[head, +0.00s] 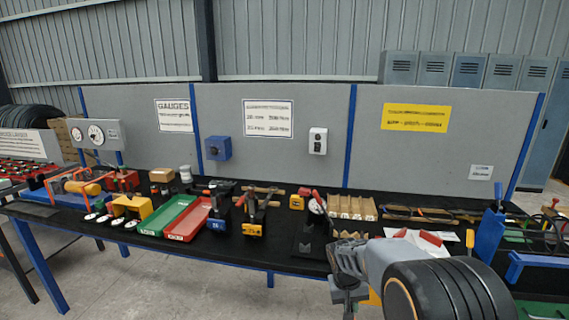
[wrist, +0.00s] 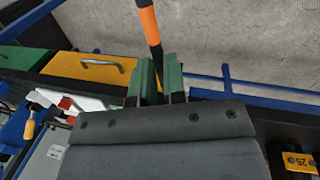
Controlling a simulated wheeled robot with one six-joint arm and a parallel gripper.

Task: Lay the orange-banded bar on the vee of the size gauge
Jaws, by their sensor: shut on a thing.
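In the wrist view my gripper (wrist: 158,80) has its green-faced jaws closed on a dark bar with an orange band (wrist: 149,26). The bar sticks out past the jaws toward the top of the picture, over the concrete floor. In the head view my gripper (head: 348,292) is low, by the front edge of the bench, and the bar cannot be made out there. A gauge with a white round dial and a red top (head: 317,206) stands on the bench, up and left of my gripper. Dark vee-shaped pieces (head: 305,248) sit below it; I cannot tell whether they belong to it.
Green (head: 160,217) and red (head: 188,222) trays lie on the left half of the bench. In the wrist view, a yellow panel with a metal handle (wrist: 90,68) is left of the bar.

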